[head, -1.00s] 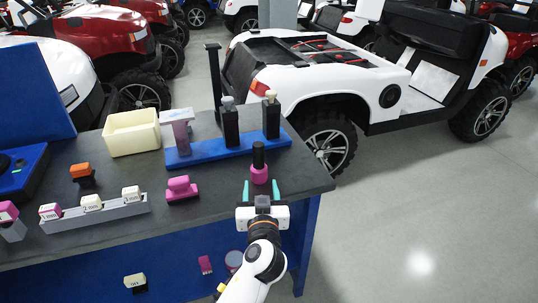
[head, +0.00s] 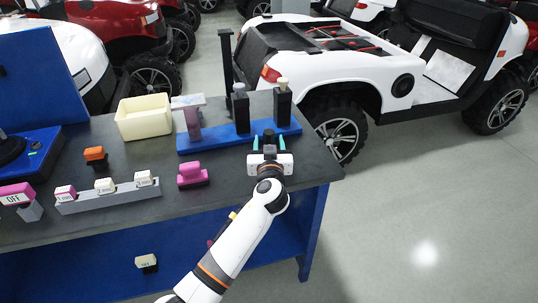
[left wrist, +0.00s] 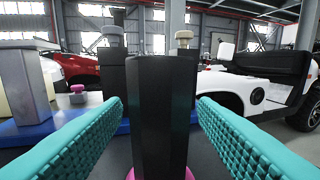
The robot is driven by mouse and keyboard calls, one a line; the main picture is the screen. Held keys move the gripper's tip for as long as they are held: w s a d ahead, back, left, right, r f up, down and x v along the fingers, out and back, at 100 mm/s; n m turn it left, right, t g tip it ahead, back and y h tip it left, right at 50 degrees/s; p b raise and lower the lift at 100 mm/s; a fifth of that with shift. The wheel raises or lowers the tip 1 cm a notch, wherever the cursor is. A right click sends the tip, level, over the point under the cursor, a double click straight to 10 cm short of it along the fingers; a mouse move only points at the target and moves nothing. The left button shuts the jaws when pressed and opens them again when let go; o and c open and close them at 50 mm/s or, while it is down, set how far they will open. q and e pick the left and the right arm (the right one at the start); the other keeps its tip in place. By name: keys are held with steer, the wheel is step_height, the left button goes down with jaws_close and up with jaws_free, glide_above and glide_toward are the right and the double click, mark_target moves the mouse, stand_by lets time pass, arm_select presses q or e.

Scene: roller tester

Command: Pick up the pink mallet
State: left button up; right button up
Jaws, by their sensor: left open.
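The pink mallet (head: 268,135) stands upright near the table's right end, black handle up. In the head view my left gripper hides most of it, and only the handle's top shows. In the left wrist view the dark handle (left wrist: 163,100) rises between the teal fingers, with bits of the pink head at the bottom edge. My left gripper (head: 269,144) is open, with a finger on each side of the handle and a gap showing on both sides. My right gripper is not in view.
Behind the mallet is a blue rack (head: 215,138) with several upright tools. A cream bin (head: 143,119) stands to its left. A pink stamp-like block (head: 193,175) and a grey holder with labelled blocks (head: 108,199) lie left of my arm. The table's right edge is close by.

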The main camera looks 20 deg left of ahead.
arm_select(q)
steer(key=shift+w, duration=0.1)
jaws_close()
steer(key=shift+r, duration=0.1)
stand_by(0.3)
step_height(320, 180, up, 10)
steer(key=shift+r+p, duration=0.1)
steer(key=shift+p, duration=0.35)
steer(key=c, duration=0.7)
jaws_free()
jaws_close()
